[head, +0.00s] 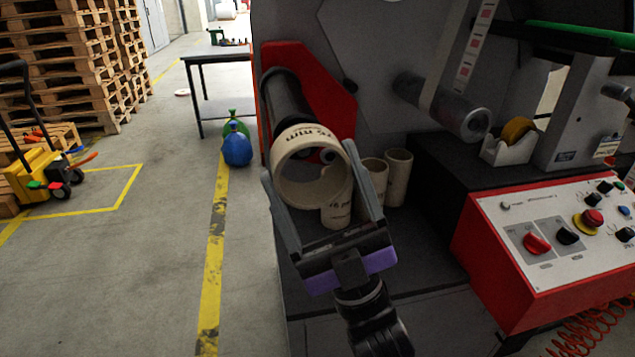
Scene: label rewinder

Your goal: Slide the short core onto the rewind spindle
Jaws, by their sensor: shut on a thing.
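My gripper (308,160) is shut on a short beige core (292,143) with dark printing that seems to read "76 mm". One finger is on each side of the core, and its open end faces the camera. The dark rewind spindle (286,97) sticks out from a red plate (325,88) on the machine's grey face. The core is at the near end of the spindle and overlaps it in the picture. I cannot tell whether the core is around the spindle's tip or just in front of it.
Beige cores (398,180) stand on a dark shelf behind and right of my gripper. A red control box (490,270) with knobs is at the right. A grey roller (460,115) juts out above.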

